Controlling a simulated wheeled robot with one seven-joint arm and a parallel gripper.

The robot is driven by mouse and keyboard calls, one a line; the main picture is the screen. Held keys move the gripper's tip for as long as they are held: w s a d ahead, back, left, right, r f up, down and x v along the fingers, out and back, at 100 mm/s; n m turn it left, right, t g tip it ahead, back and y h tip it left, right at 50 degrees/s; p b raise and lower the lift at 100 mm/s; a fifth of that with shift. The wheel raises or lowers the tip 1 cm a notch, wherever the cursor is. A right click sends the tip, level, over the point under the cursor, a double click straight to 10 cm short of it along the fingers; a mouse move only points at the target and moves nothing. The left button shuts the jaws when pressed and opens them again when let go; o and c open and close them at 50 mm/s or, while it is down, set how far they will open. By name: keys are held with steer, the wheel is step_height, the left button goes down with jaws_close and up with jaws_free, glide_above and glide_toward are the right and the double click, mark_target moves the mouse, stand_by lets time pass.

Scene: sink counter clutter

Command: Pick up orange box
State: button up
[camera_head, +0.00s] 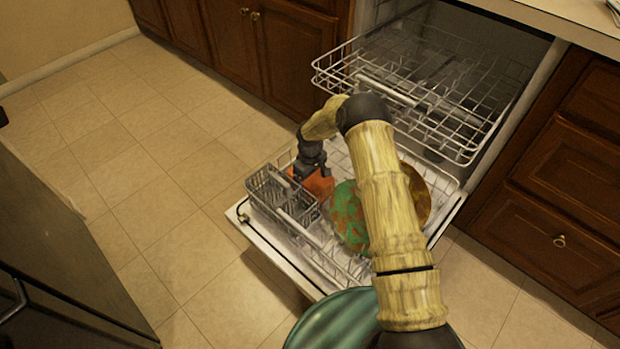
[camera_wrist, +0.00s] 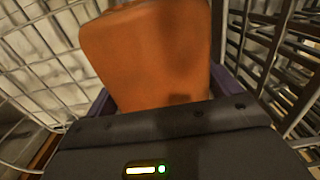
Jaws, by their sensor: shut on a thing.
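The orange box (camera_head: 319,184) is in the lower rack of the open dishwasher, just right of the grey cutlery basket. My gripper (camera_head: 311,170) reaches down onto it from above and is shut on it. In the wrist view the orange box (camera_wrist: 150,55) fills the upper middle, between the dark jaws (camera_wrist: 165,105). Its lower end is hidden by the gripper body. I cannot tell whether the box still touches the rack.
The cutlery basket (camera_head: 283,201) stands close on the left. A green and orange plate (camera_head: 349,217) and a brown plate (camera_head: 414,196) stand on the right. The upper rack (camera_head: 420,85) is pulled out above and behind. Open floor (camera_head: 170,215) lies left.

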step_height(320, 180, up, 10)
steer(key=p, duration=0.4)
stand_by(0.6)
